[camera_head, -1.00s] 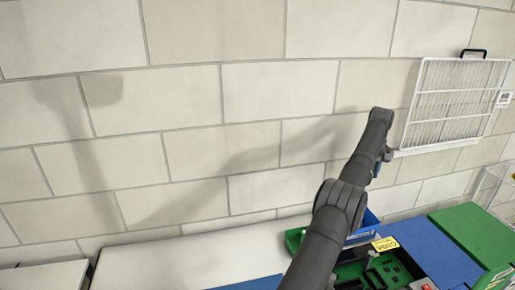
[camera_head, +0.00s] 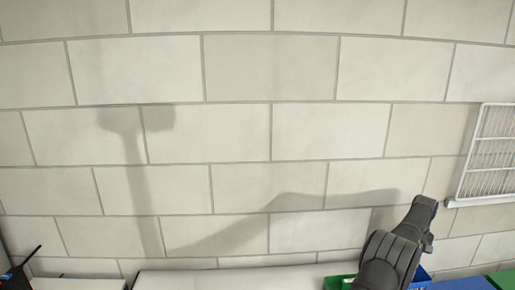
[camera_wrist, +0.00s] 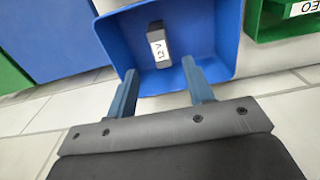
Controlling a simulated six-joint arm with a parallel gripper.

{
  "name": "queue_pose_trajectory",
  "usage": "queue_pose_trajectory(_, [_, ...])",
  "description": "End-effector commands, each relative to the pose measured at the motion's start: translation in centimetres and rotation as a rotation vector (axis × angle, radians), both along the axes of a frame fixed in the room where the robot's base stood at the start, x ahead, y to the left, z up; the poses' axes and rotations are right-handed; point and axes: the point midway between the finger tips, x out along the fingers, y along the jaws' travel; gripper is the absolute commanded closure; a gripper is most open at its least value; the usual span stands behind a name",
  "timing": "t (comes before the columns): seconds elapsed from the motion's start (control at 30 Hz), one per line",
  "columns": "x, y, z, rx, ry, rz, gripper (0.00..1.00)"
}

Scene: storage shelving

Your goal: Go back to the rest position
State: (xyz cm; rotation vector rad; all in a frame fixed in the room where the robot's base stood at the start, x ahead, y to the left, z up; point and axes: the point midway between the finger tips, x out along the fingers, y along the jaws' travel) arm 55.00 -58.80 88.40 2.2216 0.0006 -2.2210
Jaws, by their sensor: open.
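In the wrist view my gripper (camera_wrist: 160,88) is open, its two blue-grey fingers spread apart with nothing between them. Beyond the fingertips is a blue bin (camera_wrist: 222,30). A dark block with a white "12V" label (camera_wrist: 158,46) lies inside the bin, apart from the fingers. In the head view only my dark arm shows at the lower right; the gripper itself cannot be made out there.
A green bin (camera_wrist: 262,22) is at the upper right of the wrist view. A white wire rack (camera_head: 490,150) hangs on the block wall at the right of the head view. A white surface (camera_head: 240,277) runs along the bottom. The wall's middle is clear.

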Motion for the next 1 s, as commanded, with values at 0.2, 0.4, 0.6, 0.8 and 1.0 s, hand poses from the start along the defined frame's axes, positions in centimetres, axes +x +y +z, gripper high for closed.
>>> queue_pose_trajectory(0.2, [0.0, 0.0, -2.8, 0.001, 0.001, 0.0, 0.52])
queue_pose_trajectory(0.4, [0.0, 0.0, -1.4, -0.001, -0.001, 0.0, 0.52])
queue_pose_trajectory(0.6, [0.0, 0.0, -1.3, -0.001, 0.0, 0.0, 0.52])
queue_pose_trajectory(0.8, [0.0, 0.0, -1.8, 0.001, 0.001, 0.0, 0.52])
queue_pose_trajectory(1.0, [0.1, -0.1, -0.7, -0.003, -0.003, 0.0, 0.52])
